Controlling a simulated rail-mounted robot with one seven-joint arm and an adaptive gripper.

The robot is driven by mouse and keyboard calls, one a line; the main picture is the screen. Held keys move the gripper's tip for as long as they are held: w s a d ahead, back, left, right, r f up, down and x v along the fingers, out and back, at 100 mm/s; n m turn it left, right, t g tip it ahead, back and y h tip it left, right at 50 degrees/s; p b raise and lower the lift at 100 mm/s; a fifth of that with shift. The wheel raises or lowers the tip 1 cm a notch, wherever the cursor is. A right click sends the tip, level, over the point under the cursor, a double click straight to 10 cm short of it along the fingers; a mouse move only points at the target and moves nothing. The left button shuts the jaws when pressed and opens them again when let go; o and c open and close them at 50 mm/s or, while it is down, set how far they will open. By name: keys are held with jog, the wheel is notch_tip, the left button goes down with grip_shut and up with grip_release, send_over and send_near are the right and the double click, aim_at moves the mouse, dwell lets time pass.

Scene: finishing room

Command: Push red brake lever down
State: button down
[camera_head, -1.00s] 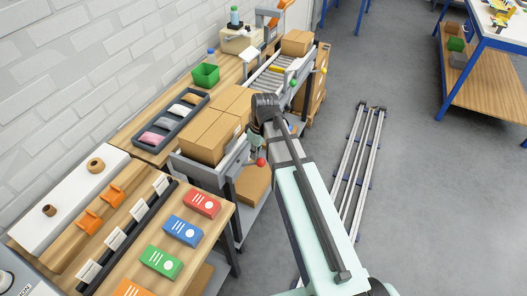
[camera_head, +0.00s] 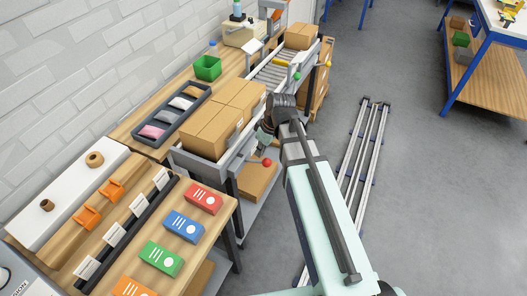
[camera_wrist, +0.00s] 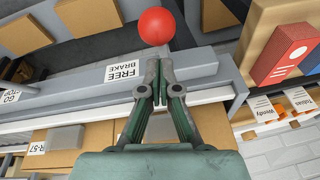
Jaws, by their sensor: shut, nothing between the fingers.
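The red brake lever shows as a round red knob (camera_head: 267,162) beside the near end of the conveyor frame, under the cartons. In the head view a short rod seems to run left from it to the frame. In the wrist view the knob (camera_wrist: 155,25) is at the top middle, just beyond the fingertips. My gripper (camera_wrist: 160,80) is shut and empty, its fingers pointing toward the knob with a small gap in the picture; I cannot tell contact. In the head view my gripper (camera_head: 263,141) is partly hidden, just above the knob. A FREE/BRAKE label (camera_wrist: 124,71) is on the grey rail.
Cartons (camera_head: 212,130) stand on the conveyor beside my arm. A wooden table (camera_head: 215,228) with coloured boxes is at the near left. A carton (camera_head: 257,181) lies on the shelf below the lever. The floor at the right is open, with rails (camera_head: 362,165) along it.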

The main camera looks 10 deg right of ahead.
jog(key=a+b+v, duration=0.1)
jog(key=b+v, duration=0.1)
jog(key=v, duration=0.9)
jog(key=shift+w+r, duration=0.3)
jog(key=shift+w, duration=0.3)
